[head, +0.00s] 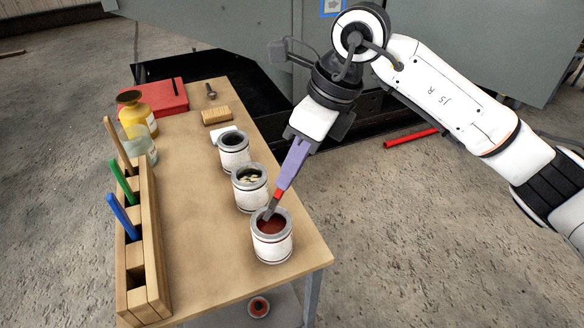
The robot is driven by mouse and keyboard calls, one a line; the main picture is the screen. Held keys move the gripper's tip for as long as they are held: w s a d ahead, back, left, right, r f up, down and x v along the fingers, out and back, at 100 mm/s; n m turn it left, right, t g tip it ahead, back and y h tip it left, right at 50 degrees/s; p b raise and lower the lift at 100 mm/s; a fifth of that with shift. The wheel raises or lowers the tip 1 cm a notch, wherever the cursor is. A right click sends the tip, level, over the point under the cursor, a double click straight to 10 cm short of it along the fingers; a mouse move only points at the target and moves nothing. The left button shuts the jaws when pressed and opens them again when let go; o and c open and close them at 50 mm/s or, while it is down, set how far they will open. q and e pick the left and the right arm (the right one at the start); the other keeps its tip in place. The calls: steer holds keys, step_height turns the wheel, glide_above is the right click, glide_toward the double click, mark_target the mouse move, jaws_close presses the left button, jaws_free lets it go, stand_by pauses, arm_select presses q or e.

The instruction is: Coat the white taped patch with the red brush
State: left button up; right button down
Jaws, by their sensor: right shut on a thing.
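My right gripper (284,182) reaches down from the upper right over the front of the table, shut on the red brush (278,195). Only a short red length of the brush shows below the fingers. Its lower end is at the mouth of the front pot (272,246), which holds dark red paint; the bristles cannot be made out clearly. A small pale patch with a blue border (331,7) is on the grey cabinet wall at the top edge, partly cut off; I cannot tell whether it is the white taped patch. My left gripper is not in view.
Two more white pots, the middle one (249,190) and the rear one (234,155), stand behind the front pot. A wooden rack (155,240) with blue, green and wooden handles lines the left edge. A yellow bottle (142,113), glass jar (140,148) and red box (160,96) stand farther back.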

steer(key=shift+f+b, duration=0.45)
steer(key=shift+f, duration=0.45)
step_height(320, 180, down, 4)
steer(key=shift+r+b, duration=0.1)
steer(key=shift+b, duration=1.05)
steer(key=shift+f, duration=0.2)
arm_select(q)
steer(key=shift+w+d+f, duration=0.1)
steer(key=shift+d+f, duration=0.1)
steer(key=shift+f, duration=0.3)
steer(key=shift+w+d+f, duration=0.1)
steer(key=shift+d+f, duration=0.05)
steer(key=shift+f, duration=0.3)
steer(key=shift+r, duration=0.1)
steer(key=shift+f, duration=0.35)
arm_select(e)
steer(key=shift+f, duration=0.1)
arm_select(q)
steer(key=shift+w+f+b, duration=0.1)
steer(key=shift+b, duration=0.35)
arm_select(e)
steer(key=shift+f, duration=0.4)
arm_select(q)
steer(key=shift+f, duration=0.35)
arm_select(e)
steer(key=shift+s+f, duration=0.1)
